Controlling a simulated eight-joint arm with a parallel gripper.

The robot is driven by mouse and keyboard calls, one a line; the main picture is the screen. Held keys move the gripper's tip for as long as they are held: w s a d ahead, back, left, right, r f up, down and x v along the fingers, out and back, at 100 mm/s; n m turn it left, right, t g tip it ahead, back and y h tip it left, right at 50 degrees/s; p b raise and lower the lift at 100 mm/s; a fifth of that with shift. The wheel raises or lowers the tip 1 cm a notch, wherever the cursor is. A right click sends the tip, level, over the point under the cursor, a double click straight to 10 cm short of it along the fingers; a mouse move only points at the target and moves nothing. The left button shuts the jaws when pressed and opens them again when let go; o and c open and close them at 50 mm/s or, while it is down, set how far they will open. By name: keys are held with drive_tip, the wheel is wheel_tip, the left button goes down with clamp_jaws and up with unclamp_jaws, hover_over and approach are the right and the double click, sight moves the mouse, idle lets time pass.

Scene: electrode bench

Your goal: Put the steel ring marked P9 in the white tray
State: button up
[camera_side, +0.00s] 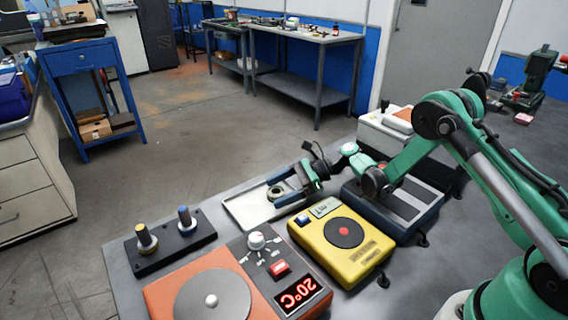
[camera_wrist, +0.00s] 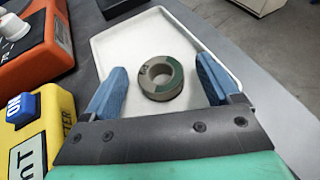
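A ring (camera_wrist: 176,70) with a grey-and-green top lies flat in the white tray (camera_wrist: 112,42). A dark mark shows on its top, but I cannot read it. My gripper (camera_wrist: 162,65) has its two blue fingers spread, one on each side of the ring, with a gap on both sides. In the side view, my gripper (camera_side: 273,190) is low over the right part of the tray (camera_side: 240,212), with the ring (camera_side: 274,195) between its fingers.
An orange hotplate (camera_side: 165,296) showing 20°C and a yellow device (camera_side: 325,258) are in front. A dark-topped device (camera_side: 400,200) stands at right.

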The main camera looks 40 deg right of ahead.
drive_tip(key=shift+r, duration=0.15)
drive_tip(key=v, duration=1.1)
drive_tip(key=shift+s+d+r, duration=0.1)
drive_tip(key=shift+d+r, duration=0.2)
drive_tip(key=shift+r, duration=0.15)
drive_tip(key=s+a+r+n+t+h, duration=0.1)
drive_tip(key=s+a+r+n+h, duration=0.2)
drive_tip(key=s+n+h, duration=0.3)
drive_tip(key=s+a+r+n+h, duration=0.4)
drive_tip(key=s+r+n+h, duration=0.1)
drive_tip(key=n, duration=1.1)
drive_tip(key=shift+s+a+r+n+t+h, duration=0.2)
drive_tip(key=shift+s+r+n+t+h, duration=0.15)
drive_tip(key=shift+s+h, duration=0.4)
